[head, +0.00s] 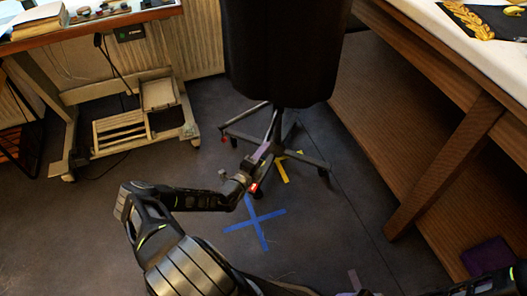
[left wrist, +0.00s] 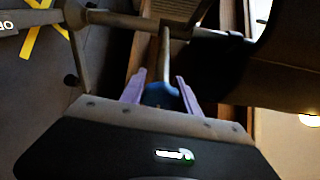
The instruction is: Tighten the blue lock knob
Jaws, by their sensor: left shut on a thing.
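The blue lock knob (left wrist: 160,93) shows in the left wrist view, between the two purple fingers of my left gripper (left wrist: 160,88), at the thin metal rod of a stand. My left gripper is shut on the knob. In the head view my left gripper (head: 261,154) reaches to the wheeled base (head: 284,143) under a dark upright form (head: 284,50). The knob is hidden in that view. A purple tip of my right gripper (head: 354,281) shows low at the bottom edge; its opening cannot be made out.
A wooden table (head: 400,70) with a pale top stands at the right, its slanted leg near the floor space. A desk on a castored frame (head: 70,150) stands at the left. Blue tape (head: 255,226) and yellow tape (head: 281,172) mark the floor, which is clear in front.

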